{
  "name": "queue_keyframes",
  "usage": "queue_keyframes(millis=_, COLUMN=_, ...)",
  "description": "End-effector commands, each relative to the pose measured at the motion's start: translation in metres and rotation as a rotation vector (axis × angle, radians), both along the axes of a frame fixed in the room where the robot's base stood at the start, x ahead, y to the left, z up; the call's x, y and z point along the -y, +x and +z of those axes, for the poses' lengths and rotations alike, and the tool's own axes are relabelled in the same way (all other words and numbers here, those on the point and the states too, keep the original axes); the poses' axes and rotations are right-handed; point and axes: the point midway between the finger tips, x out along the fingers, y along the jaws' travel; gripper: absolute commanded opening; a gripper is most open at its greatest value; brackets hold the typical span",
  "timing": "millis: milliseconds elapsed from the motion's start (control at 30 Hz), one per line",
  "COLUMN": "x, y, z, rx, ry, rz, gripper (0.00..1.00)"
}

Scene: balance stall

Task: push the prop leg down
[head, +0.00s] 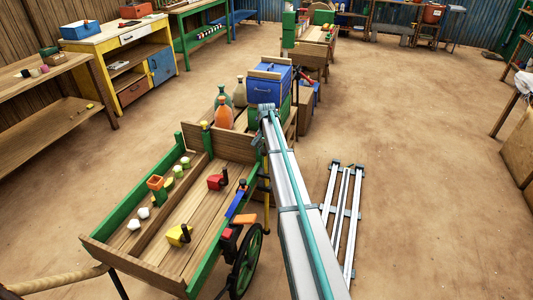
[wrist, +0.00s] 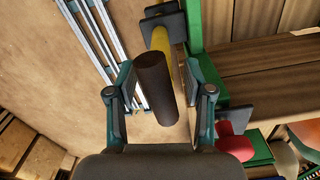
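The prop leg shows in the wrist view as a yellow rod (wrist: 164,40) with a thick dark brown cylindrical end (wrist: 155,88). A dark bracket stands around its far end. My gripper (wrist: 160,96) is open, with one finger on each side of the brown end. Gaps show on both sides, and I cannot tell how deep the end lies between the fingers. In the head view, a yellow upright piece (head: 266,183) at the cart's right side looks like the leg. My arm hides part of that area, and the gripper is not clear there.
The wooden cart (head: 190,222) with green edges holds small blocks and coloured pieces. A spoked wheel (head: 246,262) is at its near right. A red knob (wrist: 235,143) is close to my right finger in the wrist view. Metal rails (head: 343,215) lie on the floor; open floor extends right.

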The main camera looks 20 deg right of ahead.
Motion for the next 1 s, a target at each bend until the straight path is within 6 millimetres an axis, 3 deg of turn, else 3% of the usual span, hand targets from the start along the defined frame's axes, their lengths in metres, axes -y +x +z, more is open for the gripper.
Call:
queue_keyframes(millis=33, x=0.0, y=0.0, z=0.0, rx=0.0, ry=0.0, rz=0.0, gripper=0.47)
queue_keyframes(millis=300, x=0.0, y=0.0, z=0.0, rx=0.0, ry=0.0, rz=0.0, gripper=0.02)
queue_keyframes(millis=333, x=0.0, y=0.0, z=0.0, rx=0.0, ry=0.0, rz=0.0, gripper=0.0)
queue_keyframes(millis=667, x=0.0, y=0.0, z=-0.005, rx=0.0, ry=0.0, rz=-0.002, gripper=0.0)
queue_keyframes(millis=767, x=0.0, y=0.0, z=-0.02, rx=-0.001, ry=0.001, rz=-0.002, gripper=0.0)
queue_keyframes(millis=1000, x=0.0, y=0.0, z=-0.082, rx=-0.003, ry=0.001, rz=-0.003, gripper=0.0)
